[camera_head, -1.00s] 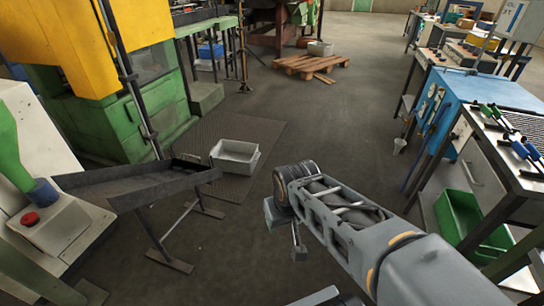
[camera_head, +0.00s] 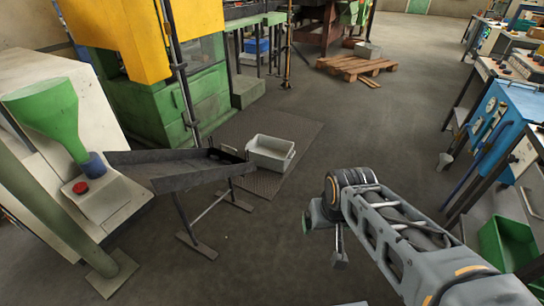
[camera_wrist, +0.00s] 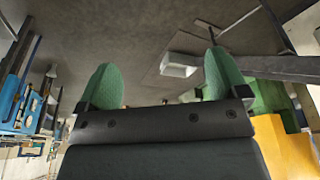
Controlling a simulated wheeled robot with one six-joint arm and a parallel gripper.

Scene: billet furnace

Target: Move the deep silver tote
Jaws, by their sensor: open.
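The deep silver tote (camera_head: 271,152) is an open, pale grey box on the floor, on a dark mat beside the metal chute. It also shows in the wrist view (camera_wrist: 180,65), small and upside down, well beyond my fingers. Another grey tote (camera_head: 368,51) sits on a wooden pallet at the back. My gripper (camera_wrist: 163,85) has two green padded fingers spread wide apart with nothing between them. In the head view the end of my arm is right of the tote and nearer to me, apart from it; the fingers are mostly hidden there.
The dark metal chute (camera_head: 185,170) on its stand is just left of the tote. A green and yellow machine (camera_head: 165,95) stands behind it. The wooden pallet (camera_head: 356,67) lies further back. A workbench with a green bin (camera_head: 508,243) is at right. The middle floor is clear.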

